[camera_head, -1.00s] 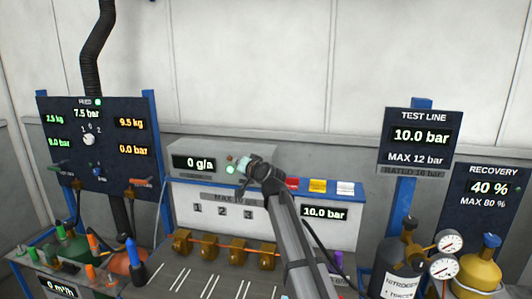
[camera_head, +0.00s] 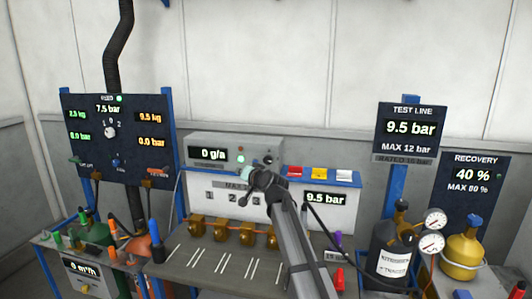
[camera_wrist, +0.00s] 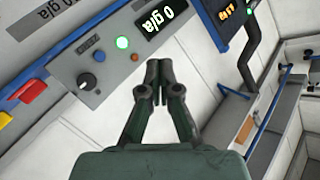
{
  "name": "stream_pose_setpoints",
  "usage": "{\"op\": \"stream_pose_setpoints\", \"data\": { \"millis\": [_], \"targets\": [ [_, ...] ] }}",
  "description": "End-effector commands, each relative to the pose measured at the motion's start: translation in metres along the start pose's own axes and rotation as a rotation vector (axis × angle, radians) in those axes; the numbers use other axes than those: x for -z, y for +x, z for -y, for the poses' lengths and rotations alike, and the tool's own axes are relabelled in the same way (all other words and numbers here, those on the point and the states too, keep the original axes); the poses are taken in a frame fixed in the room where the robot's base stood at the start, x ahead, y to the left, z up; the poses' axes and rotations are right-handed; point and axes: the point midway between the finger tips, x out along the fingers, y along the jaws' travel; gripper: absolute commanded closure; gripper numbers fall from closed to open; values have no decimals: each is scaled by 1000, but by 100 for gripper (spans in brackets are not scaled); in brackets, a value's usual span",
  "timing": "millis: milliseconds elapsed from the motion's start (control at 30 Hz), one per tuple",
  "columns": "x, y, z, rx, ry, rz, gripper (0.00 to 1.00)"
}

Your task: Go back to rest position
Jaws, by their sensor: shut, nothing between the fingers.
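My gripper (camera_wrist: 158,72) is shut and empty in the wrist view, its two fingertips together. In that view it is in front of the grey leak-detector-like box (camera_wrist: 105,45), which shows "0 g/a", a lit green lamp (camera_wrist: 122,43), a small red lamp and a black knob (camera_wrist: 86,81). In the head view my gripper (camera_head: 248,180) is in front of the bench's back panel, just below the grey box (camera_head: 205,143). My arm reaches up from the lower right and hides part of the panel numbers. Whether the gripper touches anything cannot be told.
Brass valves (camera_head: 220,230) line the bench (camera_head: 185,270). Red, yellow and white buttons (camera_head: 320,173) sit right of the arm. The test line display (camera_head: 410,128) reads 9.5 bar. A nitrogen cylinder (camera_head: 385,250) and a yellow cylinder (camera_head: 464,255) stand at right. A blue-posted panel (camera_head: 118,140) stands left.

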Motion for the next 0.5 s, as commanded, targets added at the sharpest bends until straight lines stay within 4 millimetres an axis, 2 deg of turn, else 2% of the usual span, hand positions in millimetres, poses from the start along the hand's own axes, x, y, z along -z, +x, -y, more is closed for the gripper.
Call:
{"op": "stream_pose_setpoints", "data": {
  "millis": [33,267,367,467,500],
  "targets": [
    [-12,-3,-12,-17,-5,19,100],
    [-64,-16,-60,-90,-29,116,100],
    [-95,-26,-88,-134,-41,174,100],
    [-135,-42,-122,-189,-53,250,100],
    [-154,-52,-140,-218,-59,288,100]
  ]
}}
